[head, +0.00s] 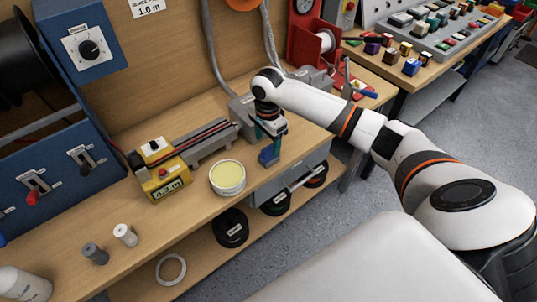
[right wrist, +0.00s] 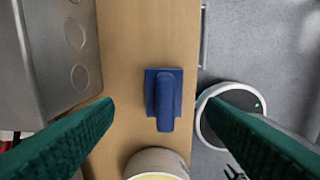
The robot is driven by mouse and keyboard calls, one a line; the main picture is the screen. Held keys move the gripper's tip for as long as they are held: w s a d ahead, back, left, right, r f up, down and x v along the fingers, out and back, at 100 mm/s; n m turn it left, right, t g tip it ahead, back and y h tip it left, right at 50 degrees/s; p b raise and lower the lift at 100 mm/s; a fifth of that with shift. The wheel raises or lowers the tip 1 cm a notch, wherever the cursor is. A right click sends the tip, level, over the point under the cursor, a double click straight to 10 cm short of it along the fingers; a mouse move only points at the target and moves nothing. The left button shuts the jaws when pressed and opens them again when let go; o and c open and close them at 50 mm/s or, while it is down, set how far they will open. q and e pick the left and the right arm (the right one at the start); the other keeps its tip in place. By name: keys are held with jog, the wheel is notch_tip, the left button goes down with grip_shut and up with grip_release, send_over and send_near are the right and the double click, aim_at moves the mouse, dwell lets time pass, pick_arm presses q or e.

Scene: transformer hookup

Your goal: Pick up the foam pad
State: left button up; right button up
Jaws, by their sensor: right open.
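A small blue block with a raised grip (head: 268,157), which looks like the foam pad, sits on the wooden bench near its front edge. In the right wrist view the blue pad (right wrist: 163,97) lies in the middle, between the two green fingers and beyond their tips. My right gripper (head: 270,133) is open and empty, pointing down above the pad and not holding it. A round white tub with pale yellow contents (head: 227,177) stands just left of the pad. My left gripper is not in view.
A yellow measuring unit (head: 160,172) with a grey rail stands left of the tub. Grey and white small cylinders (head: 95,253) are at the lower left. Black rolls (head: 231,227) lie on the lower shelf. A grey metal box (right wrist: 55,55) flanks the bench strip.

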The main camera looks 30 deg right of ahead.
aim_at(269, 147)
jog(key=f, duration=0.3)
jog(key=shift+s+f+p, duration=0.25)
jog(key=shift+f+p, duration=0.1)
jog(key=shift+f, duration=0.6)
jog(key=c, duration=1.1)
